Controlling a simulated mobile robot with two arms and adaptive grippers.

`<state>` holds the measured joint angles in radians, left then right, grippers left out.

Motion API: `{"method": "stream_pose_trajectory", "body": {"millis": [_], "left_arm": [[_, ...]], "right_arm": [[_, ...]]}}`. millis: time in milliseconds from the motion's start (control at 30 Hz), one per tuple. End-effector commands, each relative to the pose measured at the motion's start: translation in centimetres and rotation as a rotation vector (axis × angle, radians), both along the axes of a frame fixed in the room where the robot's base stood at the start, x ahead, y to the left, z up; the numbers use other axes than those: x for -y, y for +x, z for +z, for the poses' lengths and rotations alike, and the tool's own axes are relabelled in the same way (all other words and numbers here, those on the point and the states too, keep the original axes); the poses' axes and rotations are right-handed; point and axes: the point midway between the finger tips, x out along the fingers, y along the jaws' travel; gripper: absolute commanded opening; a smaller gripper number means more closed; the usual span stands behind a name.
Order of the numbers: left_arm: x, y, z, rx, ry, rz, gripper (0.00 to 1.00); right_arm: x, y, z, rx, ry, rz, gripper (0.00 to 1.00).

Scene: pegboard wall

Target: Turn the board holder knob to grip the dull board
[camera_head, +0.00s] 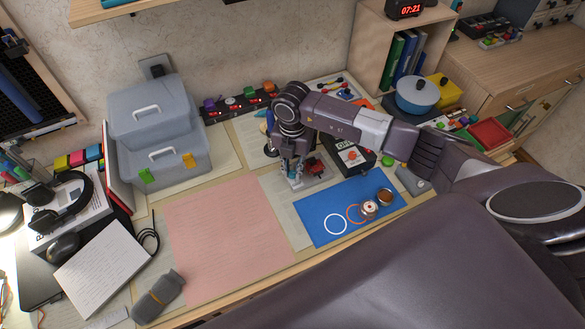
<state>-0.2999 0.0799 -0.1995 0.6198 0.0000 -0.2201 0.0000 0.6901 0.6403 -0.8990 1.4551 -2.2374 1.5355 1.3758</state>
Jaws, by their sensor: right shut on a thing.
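My right gripper (293,172) reaches down to the desk from my right arm, near the middle of the view. It is shut on a small part at its fingertips, which looks like the board holder knob; the fingers mostly hide it. The board holder seems to be the small device with a dark red part (315,167) just right of the fingertips. I cannot make out the dull board clearly, nor whether the holder touches it. My left gripper is not in view.
A blue mat (310,228) with rings and small round containers lies in front of the gripper. A pink sheet (215,245) lies left. A grey toolbox (190,150) stands behind left. A dark box (352,156) lies close right. My own arm covers the lower right.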

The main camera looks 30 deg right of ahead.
Motion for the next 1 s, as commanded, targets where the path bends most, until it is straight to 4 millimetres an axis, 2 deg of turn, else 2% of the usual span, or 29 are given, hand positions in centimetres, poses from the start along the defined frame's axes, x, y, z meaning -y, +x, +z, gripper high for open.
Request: {"method": "stream_pose_trajectory", "body": {"millis": [700,1000], "left_arm": [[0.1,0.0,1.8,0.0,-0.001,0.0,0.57],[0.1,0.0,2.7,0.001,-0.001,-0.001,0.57]], "right_arm": [[0.1,0.2,0.3,0.003,0.0,-0.679,0.0],[0.1,0.2,0.3,0.003,-0.001,-0.909,0.0]]}}
